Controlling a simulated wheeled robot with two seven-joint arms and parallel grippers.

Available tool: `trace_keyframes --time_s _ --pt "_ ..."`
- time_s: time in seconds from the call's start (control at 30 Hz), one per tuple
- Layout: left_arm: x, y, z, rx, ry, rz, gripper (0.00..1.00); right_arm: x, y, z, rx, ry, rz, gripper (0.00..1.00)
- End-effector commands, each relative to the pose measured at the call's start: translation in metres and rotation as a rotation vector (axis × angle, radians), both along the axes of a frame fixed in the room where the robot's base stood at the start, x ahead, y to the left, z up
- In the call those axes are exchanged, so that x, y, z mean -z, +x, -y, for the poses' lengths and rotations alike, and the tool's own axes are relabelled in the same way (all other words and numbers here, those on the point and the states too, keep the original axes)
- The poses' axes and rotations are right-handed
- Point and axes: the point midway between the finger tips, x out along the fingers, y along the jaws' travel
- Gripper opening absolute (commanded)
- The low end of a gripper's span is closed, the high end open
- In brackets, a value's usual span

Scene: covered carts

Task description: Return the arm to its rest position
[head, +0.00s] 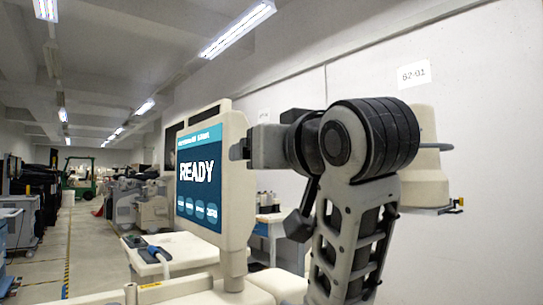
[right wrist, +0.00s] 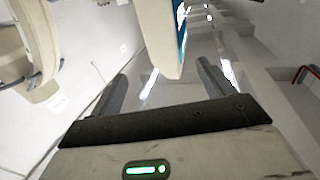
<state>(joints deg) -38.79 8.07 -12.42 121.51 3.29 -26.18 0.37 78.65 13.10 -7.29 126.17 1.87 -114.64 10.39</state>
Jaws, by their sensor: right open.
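My right arm (head: 362,150) comes up from the lower right in the head view and bends left at a dark ribbed joint. Its gripper (head: 241,150) points left, by the right edge of a cream monitor (head: 236,200) whose blue screen reads READY. I cannot tell whether they touch. In the right wrist view the two dark fingers of the right gripper (right wrist: 163,71) are spread apart, with nothing held between them. The monitor (right wrist: 158,35) shows beyond them. My left gripper is in neither view.
A cream machine part (head: 418,165) stands behind my arm by the white wall, labelled B7-01. An aisle (head: 52,250) with carts and a green forklift (head: 79,177) runs back at left.

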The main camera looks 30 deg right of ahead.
Motion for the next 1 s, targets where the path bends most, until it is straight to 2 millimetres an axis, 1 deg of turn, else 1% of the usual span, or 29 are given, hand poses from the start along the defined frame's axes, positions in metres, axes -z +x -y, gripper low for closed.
trace_keyframes --time_s 0.43,0.5,0.57,0.67,0.7,0.77,0.8,0.87,0.9,0.97,1.0 --pt "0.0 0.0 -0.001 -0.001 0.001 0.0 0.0 0.001 0.001 0.0 -0.001 -0.001 -0.002 0.81" --pt "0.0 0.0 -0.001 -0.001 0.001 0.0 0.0 0.008 0.005 -0.001 -0.003 -0.003 -0.017 0.81" --pt "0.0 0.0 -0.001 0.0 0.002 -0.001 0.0 0.023 0.013 -0.002 -0.007 -0.007 -0.046 0.81" --pt "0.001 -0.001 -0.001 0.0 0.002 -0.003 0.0 0.066 0.031 -0.006 -0.021 -0.021 -0.128 0.81" --pt "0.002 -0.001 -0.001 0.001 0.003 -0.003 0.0 0.089 0.039 -0.008 -0.029 -0.027 -0.172 0.81" --pt "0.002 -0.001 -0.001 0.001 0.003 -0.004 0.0 0.127 0.049 -0.011 -0.042 -0.038 -0.24 0.81" --pt "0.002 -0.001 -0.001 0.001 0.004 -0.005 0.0 0.153 0.054 -0.013 -0.051 -0.044 -0.287 0.81" --pt "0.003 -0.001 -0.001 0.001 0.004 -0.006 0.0 0.192 0.057 -0.017 -0.065 -0.051 -0.355 0.81" --pt "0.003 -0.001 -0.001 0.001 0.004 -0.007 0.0 0.217 0.058 -0.019 -0.075 -0.056 -0.398 0.81" --pt "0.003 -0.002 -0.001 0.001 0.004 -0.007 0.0 0.256 0.056 -0.021 -0.09 -0.062 -0.467 0.81" --pt "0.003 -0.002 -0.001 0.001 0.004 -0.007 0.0 0.281 0.053 -0.023 -0.101 -0.065 -0.511 0.81"
